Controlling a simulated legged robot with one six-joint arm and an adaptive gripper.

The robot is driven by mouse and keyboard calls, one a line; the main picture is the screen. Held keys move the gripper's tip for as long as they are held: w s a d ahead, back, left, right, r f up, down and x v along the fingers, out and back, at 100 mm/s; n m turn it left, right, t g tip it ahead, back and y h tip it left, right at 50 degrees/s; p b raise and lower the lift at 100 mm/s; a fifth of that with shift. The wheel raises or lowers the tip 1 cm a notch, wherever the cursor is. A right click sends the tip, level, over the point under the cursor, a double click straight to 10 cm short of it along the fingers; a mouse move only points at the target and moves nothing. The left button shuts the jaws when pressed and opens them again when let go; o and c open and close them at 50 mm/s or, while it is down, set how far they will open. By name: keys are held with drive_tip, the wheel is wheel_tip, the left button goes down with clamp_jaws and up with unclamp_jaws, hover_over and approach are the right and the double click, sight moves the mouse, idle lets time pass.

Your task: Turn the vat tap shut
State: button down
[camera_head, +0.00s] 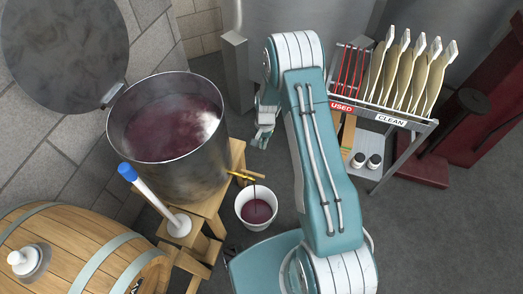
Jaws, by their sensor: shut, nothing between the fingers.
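The metal vat (175,173) stands on a wooden stand and holds dark red liquid. Its small yellow tap (243,177) sticks out low on the vat's right side. A thin red stream falls from the tap into a white bucket (246,224), which has red liquid inside. My gripper (262,137) hangs beyond and above the tap, beside the vat's right wall and apart from the tap. It is shut and empty. The exact position of the tap's lever is too small to tell.
A wooden barrel (70,245) lies front left. A blue-topped white tube (150,195) leans by the vat. A metal rack (376,119) with "USED" and "CLEAN" labels stands right, and a dark red machine (420,169) far right.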

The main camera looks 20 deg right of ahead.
drive_tip(key=s+a+f, duration=0.3)
drive_tip(key=s+f, duration=0.1)
drive_tip(key=f, duration=0.6)
